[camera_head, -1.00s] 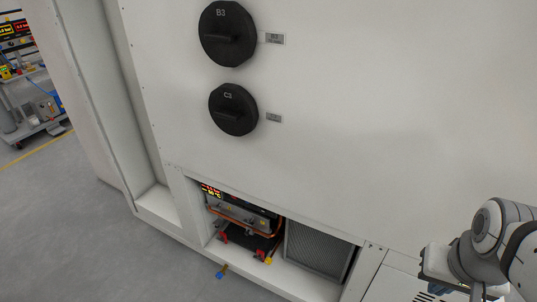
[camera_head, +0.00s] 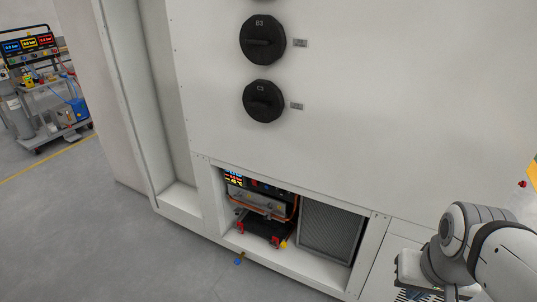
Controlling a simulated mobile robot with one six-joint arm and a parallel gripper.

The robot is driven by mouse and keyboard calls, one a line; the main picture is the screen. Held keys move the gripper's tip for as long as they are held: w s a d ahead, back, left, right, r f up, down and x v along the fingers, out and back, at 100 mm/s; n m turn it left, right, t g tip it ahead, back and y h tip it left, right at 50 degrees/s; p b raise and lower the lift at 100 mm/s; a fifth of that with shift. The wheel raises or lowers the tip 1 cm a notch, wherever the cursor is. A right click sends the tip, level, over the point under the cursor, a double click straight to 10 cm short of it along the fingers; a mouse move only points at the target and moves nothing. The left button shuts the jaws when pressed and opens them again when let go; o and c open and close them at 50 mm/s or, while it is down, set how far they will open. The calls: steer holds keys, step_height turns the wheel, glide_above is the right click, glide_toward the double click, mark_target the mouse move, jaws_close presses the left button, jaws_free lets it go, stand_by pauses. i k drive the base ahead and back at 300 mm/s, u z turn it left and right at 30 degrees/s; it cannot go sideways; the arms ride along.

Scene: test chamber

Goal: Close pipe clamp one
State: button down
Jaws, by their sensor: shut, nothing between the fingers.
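I cannot make out a pipe clamp for certain in the camera_head view. Low in the white cabinet's opening is a unit (camera_head: 255,200) with a small lit display, orange hoses and red parts (camera_head: 275,240). A yellow piece (camera_head: 284,244) shows beside the red parts. A small blue-tipped part (camera_head: 238,261) sticks out below the opening's front edge. All are too small to tell whether any is a clamp, or open or closed. My arm shows at the lower right, well right of the opening; its gripper fingers are not visible.
The cabinet panel (camera_head: 370,110) carries round black knobs (camera_head: 264,101) with small labels. A grey mesh filter panel (camera_head: 328,234) fills the right of the opening. A cart with lit displays (camera_head: 40,100) stands far left. The grey floor (camera_head: 90,230) at left is clear.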

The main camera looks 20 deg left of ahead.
mark_target(237, 209)
steer(key=u, duration=1.15)
steer(key=i, duration=1)
steer(key=u, duration=0.65)
steer(key=k, duration=0.95)
steer(key=z, duration=0.65)
